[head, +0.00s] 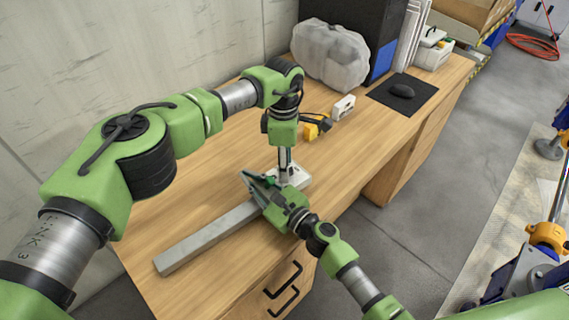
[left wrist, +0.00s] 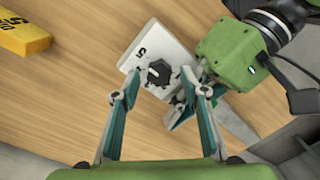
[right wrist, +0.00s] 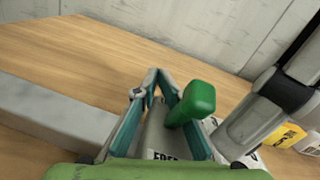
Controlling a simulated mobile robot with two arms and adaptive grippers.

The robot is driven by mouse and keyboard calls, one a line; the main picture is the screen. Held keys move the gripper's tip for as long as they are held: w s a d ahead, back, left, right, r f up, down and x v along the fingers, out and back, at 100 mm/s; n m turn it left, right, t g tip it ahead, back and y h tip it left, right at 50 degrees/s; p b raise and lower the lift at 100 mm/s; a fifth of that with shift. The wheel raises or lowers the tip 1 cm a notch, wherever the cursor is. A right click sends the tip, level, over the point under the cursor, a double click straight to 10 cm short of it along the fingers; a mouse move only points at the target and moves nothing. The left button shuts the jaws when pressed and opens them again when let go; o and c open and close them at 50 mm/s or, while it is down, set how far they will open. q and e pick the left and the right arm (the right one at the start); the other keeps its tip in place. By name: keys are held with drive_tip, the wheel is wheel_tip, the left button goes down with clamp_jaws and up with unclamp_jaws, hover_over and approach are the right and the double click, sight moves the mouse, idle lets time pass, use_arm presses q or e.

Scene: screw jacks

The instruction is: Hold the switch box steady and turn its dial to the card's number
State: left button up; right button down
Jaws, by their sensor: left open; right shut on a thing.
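The pale switch box (left wrist: 140,57) lies on the desk with a black dial (left wrist: 158,72) on top. A digit like 5 is printed beside the dial. My left gripper (left wrist: 163,98) is open above the box, its fingers apart on either side of the dial. My right gripper (head: 256,181) is shut at the box's edge; in the right wrist view its fingertips (right wrist: 155,76) come together beside a green knob (right wrist: 196,101), above a label reading roughly FREE. A yellow card (left wrist: 22,36) bears lettering and a digit like 5, hard to read.
A long grey bar (head: 205,238) lies on the desk left of my right gripper. A white object (head: 343,107), a black mat (head: 423,94) with a mouse, and a cloudy plastic bag (head: 330,55) stand farther back. Bare wood shows between the bar and the wall.

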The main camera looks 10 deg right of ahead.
use_arm(q)
wheel_tip(320, 180, up, 12)
use_arm(e)
drive_tip(key=shift+s+f, duration=0.1)
drive_tip(key=shift+f, duration=0.4)
use_arm(q)
drive_tip(key=shift+a, duration=0.1)
use_arm(e)
drive_tip(key=c, duration=2)
unclamp_jaws()
use_arm(q)
drive_tip(key=shift+a, duration=0.1)
use_arm(e)
drive_tip(key=shift+o, duration=0.4)
use_arm(q)
drive_tip(key=shift+w, duration=0.1)
use_arm(e)
drive_tip(key=shift+r, duration=0.1)
